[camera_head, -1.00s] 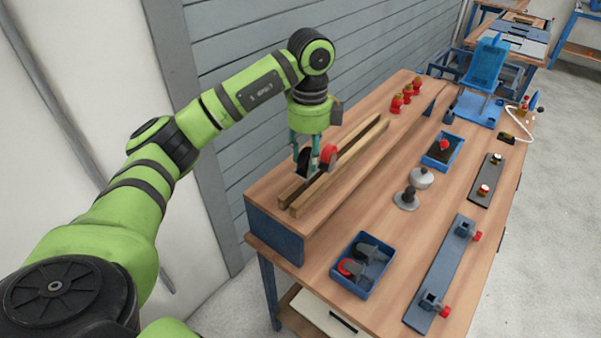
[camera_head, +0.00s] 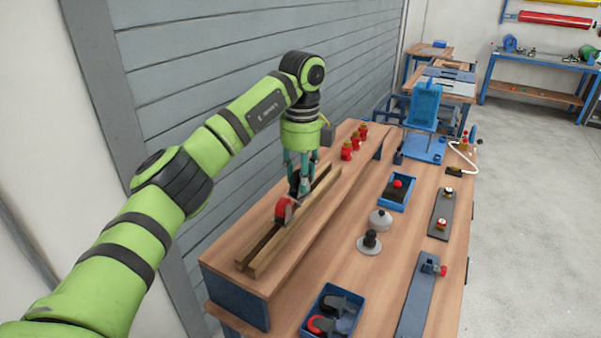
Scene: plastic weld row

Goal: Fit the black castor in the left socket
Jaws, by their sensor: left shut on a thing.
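My left gripper (camera_head: 299,182) points down over the wooden rails, shut on a dark thing (camera_head: 295,184) that looks like the black castor; the fingers partly hide it. A red-wheeled castor (camera_head: 285,209) stands at the rails, just in front of the gripper. On the long grey plate (camera_head: 414,305) at lower right is one socket (camera_head: 429,265) with a red knob (camera_head: 443,270). The plate's near end is cut off by the bottom edge. My right gripper is not in view.
Two wooden rails (camera_head: 300,222) lie on a raised shelf. A blue tray (camera_head: 350,328) at the bottom holds a red and a dark castor. A grey lidded pot (camera_head: 380,220), a dark knob on a disc (camera_head: 370,243) and a small blue tray (camera_head: 396,199) stand on the bench.

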